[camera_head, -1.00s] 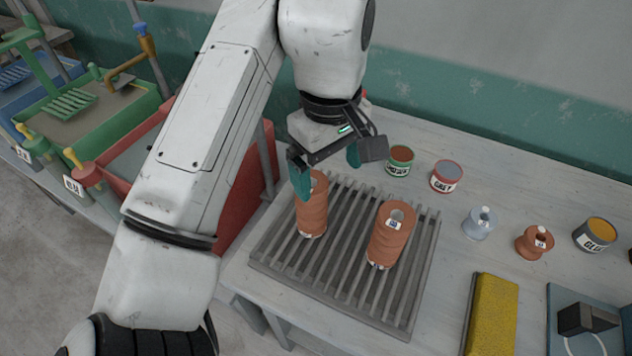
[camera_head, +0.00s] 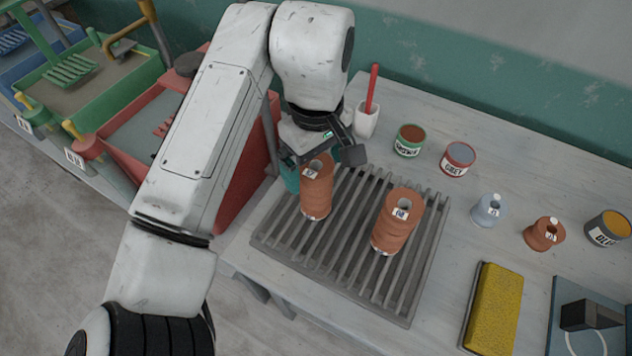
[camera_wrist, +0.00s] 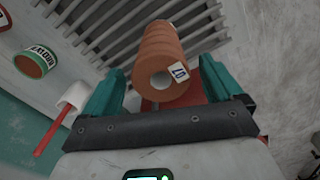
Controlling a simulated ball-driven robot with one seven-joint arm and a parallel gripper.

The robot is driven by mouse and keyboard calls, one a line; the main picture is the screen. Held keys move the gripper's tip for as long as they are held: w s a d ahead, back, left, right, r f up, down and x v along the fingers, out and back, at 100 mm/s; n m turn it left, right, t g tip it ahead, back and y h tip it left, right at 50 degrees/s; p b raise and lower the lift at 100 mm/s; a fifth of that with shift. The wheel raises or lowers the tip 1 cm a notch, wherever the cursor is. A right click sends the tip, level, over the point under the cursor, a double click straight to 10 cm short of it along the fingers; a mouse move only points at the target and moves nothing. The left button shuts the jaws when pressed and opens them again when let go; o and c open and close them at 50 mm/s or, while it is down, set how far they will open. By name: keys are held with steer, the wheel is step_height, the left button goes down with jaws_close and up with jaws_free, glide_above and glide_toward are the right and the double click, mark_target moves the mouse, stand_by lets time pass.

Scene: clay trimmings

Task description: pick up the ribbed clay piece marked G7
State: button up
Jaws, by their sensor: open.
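Two ribbed orange-brown clay pieces stand on a grey slatted rack (camera_head: 340,290). The left ribbed piece (camera_head: 316,196) has a white tag on its top edge that may read G7; the lettering is small. The right ribbed piece (camera_head: 392,232) also has a white tag, not legible to me. My gripper (camera_head: 320,168) is open at the far side of the left piece, which hides part of it. In the wrist view, a ribbed piece (camera_wrist: 163,45) with a hollow top and a tag lies between the teal fingers of my gripper (camera_wrist: 160,68), with gaps on both sides.
A white cup (camera_head: 367,122) with a red handle and green (camera_head: 408,140) and red (camera_head: 458,158) labelled tins stand behind the rack. A red tray (camera_head: 235,190) is at left.

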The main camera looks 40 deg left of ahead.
steer(key=shift+f, duration=1.35)
steer(key=shift+c, duration=0.2)
steer(key=c, duration=1.5)
steer(key=shift+c, duration=0.2)
steer(key=shift+r, duration=0.15)
